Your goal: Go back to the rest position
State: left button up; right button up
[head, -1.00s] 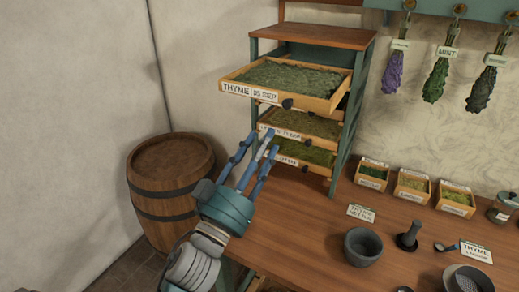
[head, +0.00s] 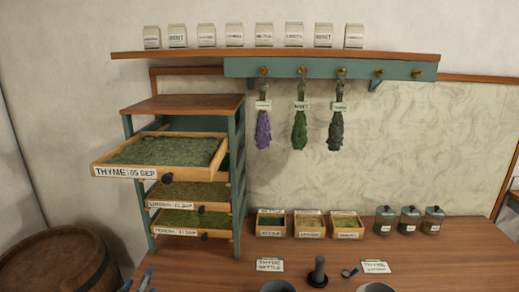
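My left gripper (head: 138,283) shows only by its blue fingertips at the bottom left edge of the head view. The fingertips stand apart with nothing seen between them; the rest of the hand is cut off. It is below and in front of the drying rack (head: 183,104). The rack's top drawer, labelled THYME 05 SEP (head: 125,172), is pulled far out and holds grey-green herb. Two lower drawers (head: 165,233) sit further in, with labels and green herbs. My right gripper is not in view.
A wooden barrel (head: 60,262) stands at the lower left. The table (head: 440,260) carries small herb boxes (head: 309,232), lidded jars (head: 409,228), label cards (head: 270,265) and a pestle (head: 318,270). Herb bunches (head: 300,128) hang under the shelf (head: 270,55).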

pick_arm(q)
jog(key=s+d+f+m+g+h, duration=0.1)
jog(key=s+f+g, duration=0.35)
jog(key=f, duration=0.35)
jog(key=s+d+f+g, duration=0.1)
jog(key=s+f+g, duration=0.2)
jog(key=s+f, duration=0.35)
jog(key=s+d+f+m+g+h, duration=0.1)
jog(key=s+d+f+g, duration=0.15)
jog(key=s+f, duration=0.3)
jog(key=s+d+f+m+g+h, duration=0.1)
jog(key=s+d+f+m+g, duration=0.2)
jog(key=s, duration=0.4)
notch_tip(320, 180, down, 28)
jog(key=s+n+g+b, duration=0.1)
jog(key=b, duration=0.2)
jog(key=s+a+f, duration=0.2)
jog(key=s+f, duration=0.6)
jog(key=f, duration=0.1)
jog(key=s+a+f+g+b, duration=0.1)
jog(key=s+a+f, duration=0.1)
jog(key=s+f, duration=0.7)
jog(key=shift+s+f+y, duration=0.25)
jog(key=shift+f+y, duration=0.05)
jog(key=shift+f, duration=0.5)
